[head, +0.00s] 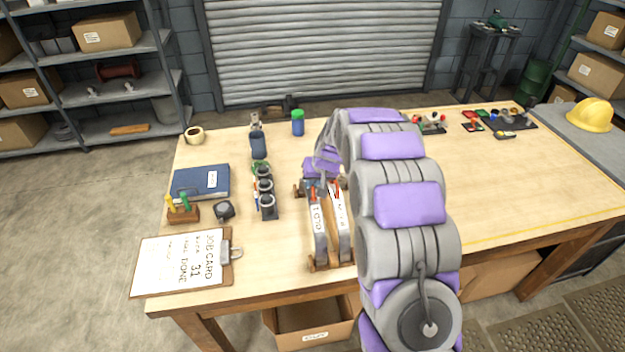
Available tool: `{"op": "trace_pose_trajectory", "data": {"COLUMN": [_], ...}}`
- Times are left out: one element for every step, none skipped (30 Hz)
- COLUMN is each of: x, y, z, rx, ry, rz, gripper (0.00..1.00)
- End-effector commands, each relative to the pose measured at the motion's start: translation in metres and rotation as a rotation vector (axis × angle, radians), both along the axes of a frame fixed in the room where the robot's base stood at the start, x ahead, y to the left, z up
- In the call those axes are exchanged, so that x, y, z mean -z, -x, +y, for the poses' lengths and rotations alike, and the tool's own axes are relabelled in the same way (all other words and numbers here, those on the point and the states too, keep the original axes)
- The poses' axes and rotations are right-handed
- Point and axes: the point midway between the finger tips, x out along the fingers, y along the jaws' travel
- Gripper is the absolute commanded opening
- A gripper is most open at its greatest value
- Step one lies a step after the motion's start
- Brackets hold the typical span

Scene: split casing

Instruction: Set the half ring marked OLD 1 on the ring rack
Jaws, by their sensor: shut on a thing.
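My gripper (322,175) is over the middle of the workbench, at the far end of two long grey pieces. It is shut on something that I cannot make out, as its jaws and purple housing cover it. The left grey piece (319,232) and right grey piece (342,222) stand side by side on a wooden stand (318,266). Both have white labels with small dark lettering. I cannot read OLD 1 for certain on either. I cannot tell whether the wooden stand is the ring rack.
A row of dark round holders (267,200) stands close left of my gripper. A blue bottle (258,144) and a green-capped can (298,122) stand behind. A clipboard (185,262) and a blue binder (200,181) lie left. The bench's right part (500,190) is mostly clear.

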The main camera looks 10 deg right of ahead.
Motion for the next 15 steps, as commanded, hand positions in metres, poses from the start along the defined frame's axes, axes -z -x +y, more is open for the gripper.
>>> {"op": "trace_pose_trajectory", "data": {"x": [-0.004, -0.0041, -0.0041, -0.0041, -0.0041, -0.0042, -0.0041, -0.0041, -0.0041, -0.0041, -0.0038, -0.0033, -0.003, -0.0024, -0.0019], "y": [-0.002, -0.002, -0.0021, -0.0021, -0.0021, -0.002, -0.002, -0.002, -0.0021, -0.0021, -0.0019, -0.0018, -0.0019, -0.002, -0.0022], "z": [-0.0002, -0.0002, -0.0002, -0.0002, -0.0002, -0.0002, -0.0002, -0.0003, -0.0003, -0.0003, -0.0002, -0.0002, -0.0002, -0.0003, -0.0003], "rx": [0.002, 0.002, 0.002, 0.002, 0.002, 0.002, 0.002, 0.002, 0.002, 0.002, 0.002, 0.001, 0.001, 0.001, 0.001], "ry": [0.0, 0.0, 0.0, 0.0, 0.0, 0.0, 0.0, 0.0, 0.0, 0.0, 0.0, 0.0, 0.0, 0.0, 0.0], "rz": [-0.009, -0.009, -0.009, -0.009, -0.009, -0.009, -0.009, -0.009, -0.009, -0.009, -0.008, -0.007, -0.006, -0.005, -0.004], "gripper": [0.0, 0.0, 0.0, 0.0, 0.0, 0.0, 0.0, 0.0, 0.0, 0.13, 0.16, 0.2, 0.23, 0.26, 0.29]}}
